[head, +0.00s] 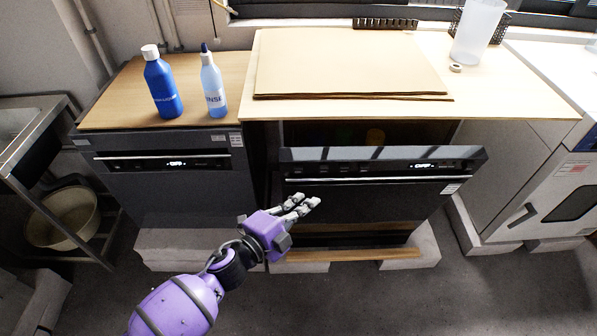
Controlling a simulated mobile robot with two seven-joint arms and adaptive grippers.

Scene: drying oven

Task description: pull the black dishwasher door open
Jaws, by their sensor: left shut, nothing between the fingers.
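The black dishwasher door (400,200) is at the centre right, below the wooden worktop. Its top edge stands out from the cabinet and tilts towards me, so it is partly open, with a dark gap behind it. A handle bar (375,180) runs across it under the lit control strip. My left gripper (309,206) is shut and empty, in front of the door's left part and below the handle bar. Whether it touches the door I cannot tell. My right gripper is not in view.
A second dark dishwasher (170,185) stands closed on the left, with a blue bottle (162,85) and a clear rinse bottle (213,88) on top. A white oven (570,190) stands at the right. Stacked boards (345,65) lie on the worktop. Floor in front is open.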

